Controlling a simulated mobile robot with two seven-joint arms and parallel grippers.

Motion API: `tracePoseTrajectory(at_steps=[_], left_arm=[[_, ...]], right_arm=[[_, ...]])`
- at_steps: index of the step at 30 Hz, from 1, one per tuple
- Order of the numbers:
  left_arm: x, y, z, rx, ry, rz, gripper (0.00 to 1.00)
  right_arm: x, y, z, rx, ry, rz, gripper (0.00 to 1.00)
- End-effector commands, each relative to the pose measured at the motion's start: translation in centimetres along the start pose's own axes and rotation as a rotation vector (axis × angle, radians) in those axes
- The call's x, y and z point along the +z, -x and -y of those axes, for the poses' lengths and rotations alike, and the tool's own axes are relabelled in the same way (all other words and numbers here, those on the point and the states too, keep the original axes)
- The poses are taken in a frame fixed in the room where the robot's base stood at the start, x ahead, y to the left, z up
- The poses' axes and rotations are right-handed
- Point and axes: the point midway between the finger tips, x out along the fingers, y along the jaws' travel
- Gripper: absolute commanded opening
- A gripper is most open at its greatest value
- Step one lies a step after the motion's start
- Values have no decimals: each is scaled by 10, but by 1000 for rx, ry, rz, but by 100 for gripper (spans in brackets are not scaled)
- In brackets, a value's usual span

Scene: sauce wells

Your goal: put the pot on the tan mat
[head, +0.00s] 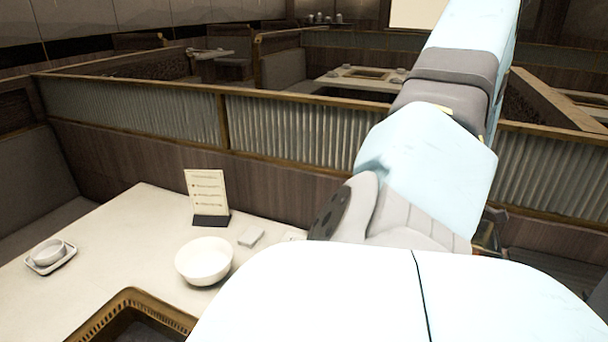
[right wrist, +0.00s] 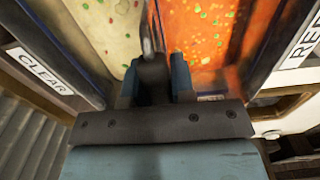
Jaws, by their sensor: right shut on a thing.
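In the right wrist view my right gripper (right wrist: 153,80) is shut on a dark grey piece (right wrist: 152,72) with a thin, upright, metal-looking part above it. I cannot tell whether this is a handle of the pot or another tool. Beyond it lie two wells side by side: a pale yellow broth (right wrist: 100,25) and an orange-red broth (right wrist: 205,35), with a blue-edged divider between. In the head view my right arm hides its own gripper and what it holds. The tan mat cannot be made out. My left gripper is not in view.
A "CLEAR" label (right wrist: 40,70) and a "RED" label (right wrist: 303,42) flank the wells. In the head view a table (head: 120,220) bears a white bowl (head: 204,262), a menu stand (head: 207,197) and a small dish (head: 48,254). A ribbed partition (head: 290,125) stands behind.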

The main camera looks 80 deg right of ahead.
Motion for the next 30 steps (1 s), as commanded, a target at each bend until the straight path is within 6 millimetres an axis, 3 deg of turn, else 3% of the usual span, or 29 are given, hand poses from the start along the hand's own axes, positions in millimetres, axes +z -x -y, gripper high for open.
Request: tracePoseTrajectory(at_steps=[25,26,30], left_arm=[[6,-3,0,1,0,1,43],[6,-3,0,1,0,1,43],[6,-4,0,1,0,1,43]], right_arm=[[0,-7,0,0,0,1,0],[0,-7,0,0,0,1,26],[0,-7,0,0,0,1,53]])
